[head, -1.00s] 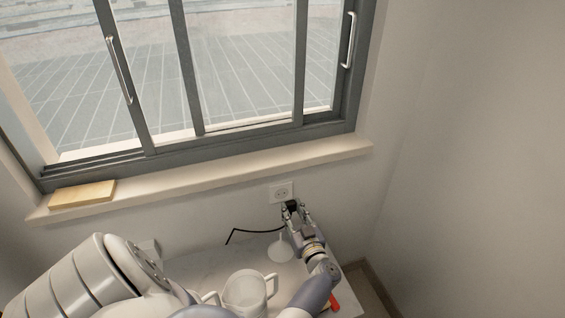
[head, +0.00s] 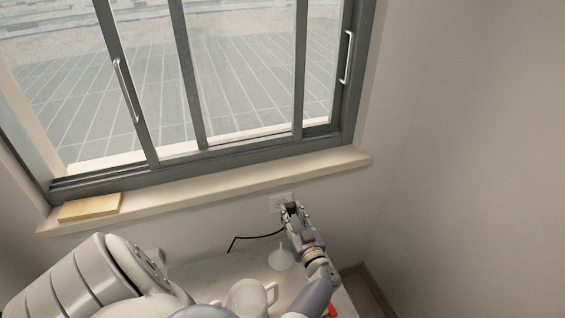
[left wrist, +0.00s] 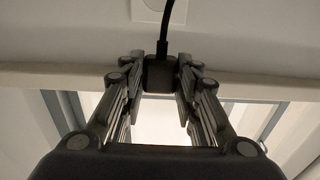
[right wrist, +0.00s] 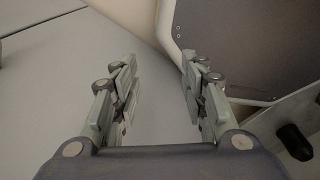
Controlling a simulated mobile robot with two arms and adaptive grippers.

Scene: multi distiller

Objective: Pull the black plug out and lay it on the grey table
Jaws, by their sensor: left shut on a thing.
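My left gripper (head: 292,207) is shut on the black plug (left wrist: 160,73) in front of the wall, beside the white socket plate (head: 279,202). In the left wrist view the plug sits between both fingertips, with its black cord (left wrist: 164,30) running up and away. There it appears apart from the socket plate (left wrist: 185,8); its prongs are hidden. In the head view the cord (head: 255,236) hangs to the left, over the grey table (head: 205,268). My right gripper (right wrist: 160,75) is open and empty in the right wrist view, out of the head view.
On the table below my left gripper stand a white funnel (head: 281,258) and a white mug (head: 247,298). A red thing (head: 333,310) is by the right edge. Bare tabletop shows left of the funnel. The window sill (head: 240,186) is above.

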